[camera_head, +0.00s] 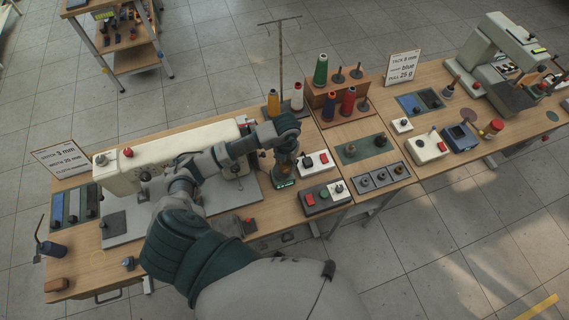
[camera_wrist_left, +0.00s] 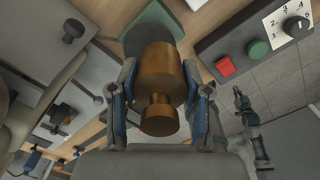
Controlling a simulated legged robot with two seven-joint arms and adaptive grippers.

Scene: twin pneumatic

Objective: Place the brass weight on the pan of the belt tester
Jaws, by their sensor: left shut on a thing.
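My left gripper (camera_head: 284,172) reaches over the bench just right of the left sewing machine. In the left wrist view it (camera_wrist_left: 165,110) is shut on the brass weight (camera_wrist_left: 160,80), a cylinder with a narrower knob, between its two fingers. In the head view the weight is mostly hidden by the gripper. A grey jointed arm part, perhaps my right gripper (camera_wrist_left: 243,104), shows small beyond the bench.
A control box (camera_head: 325,197) with red and green buttons stands close right of the gripper. The left sewing machine (camera_head: 130,172) stands on its left. A thread rack (camera_head: 340,95) with spools is behind. A tray of round grey pieces (camera_head: 402,170) lies farther right.

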